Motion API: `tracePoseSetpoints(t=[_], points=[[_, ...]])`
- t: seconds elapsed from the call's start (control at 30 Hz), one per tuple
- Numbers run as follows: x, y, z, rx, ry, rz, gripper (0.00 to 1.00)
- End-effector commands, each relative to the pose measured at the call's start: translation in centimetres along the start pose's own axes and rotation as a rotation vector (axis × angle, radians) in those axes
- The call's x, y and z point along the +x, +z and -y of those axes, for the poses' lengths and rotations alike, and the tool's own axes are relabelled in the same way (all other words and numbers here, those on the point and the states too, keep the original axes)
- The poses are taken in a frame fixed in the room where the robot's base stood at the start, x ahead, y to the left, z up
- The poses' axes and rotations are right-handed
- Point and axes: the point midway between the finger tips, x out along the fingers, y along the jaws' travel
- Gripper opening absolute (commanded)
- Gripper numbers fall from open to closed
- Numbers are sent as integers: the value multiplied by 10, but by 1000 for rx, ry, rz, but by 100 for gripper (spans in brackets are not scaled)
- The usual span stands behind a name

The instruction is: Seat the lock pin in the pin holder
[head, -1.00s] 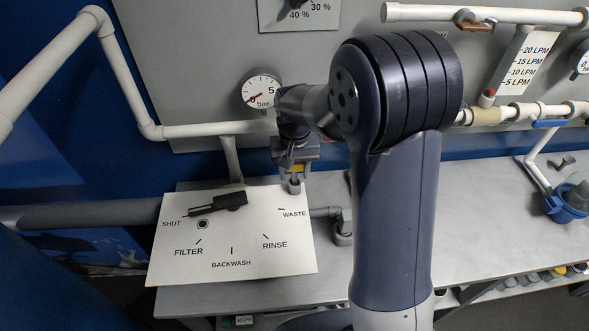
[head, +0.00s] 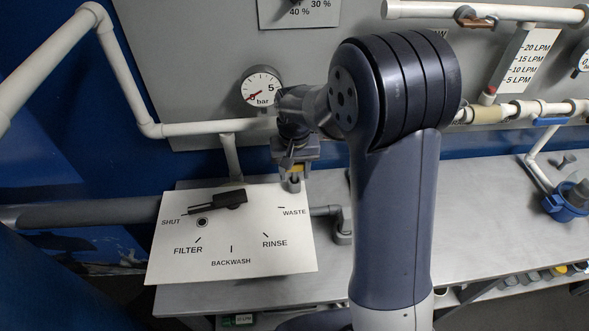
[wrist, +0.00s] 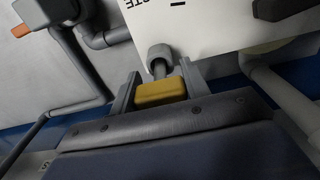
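The lock pin has a yellow block-shaped head (wrist: 160,93), which also shows in the head view (head: 297,169). My gripper (wrist: 159,72) has a finger on either side of this head and appears shut on it. In the head view my gripper (head: 294,178) is over the upper right corner of the white valve plate (head: 231,272). A short grey shaft runs from the yellow head to a round grey collar (wrist: 157,53) at the plate's edge, which looks like the pin holder. I cannot tell how deep the shaft sits in it.
A black valve handle (head: 230,199) lies across the plate near SHUT. White pipes (head: 200,129) and a pressure gauge (head: 262,90) are behind my gripper. A blue cup-like part (head: 565,205) stands at the right. The steel bench (head: 480,215) between is mostly clear.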

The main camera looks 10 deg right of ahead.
Motion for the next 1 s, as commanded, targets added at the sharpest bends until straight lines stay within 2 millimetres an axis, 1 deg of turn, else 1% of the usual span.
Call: tracePoseSetpoints(t=[0.03, 0.2, 0.3, 0.57, 0.67, 0.77, 0.9, 1.0], points=[[1, 1, 0, 0, 1, 3, 48], [1, 0, 0, 0, 1, 2, 62], [1, 0, 0, 0, 0, 2, 69], [-2, 0, 0, 0, 0, 0, 69], [-12, -1, 0, 0, -1, -3, 69], [-29, -1, 0, 0, -1, -4, 69], [-59, -1, 0, 0, -1, -5, 69], [-78, -1, 0, 0, -1, -4, 69]])
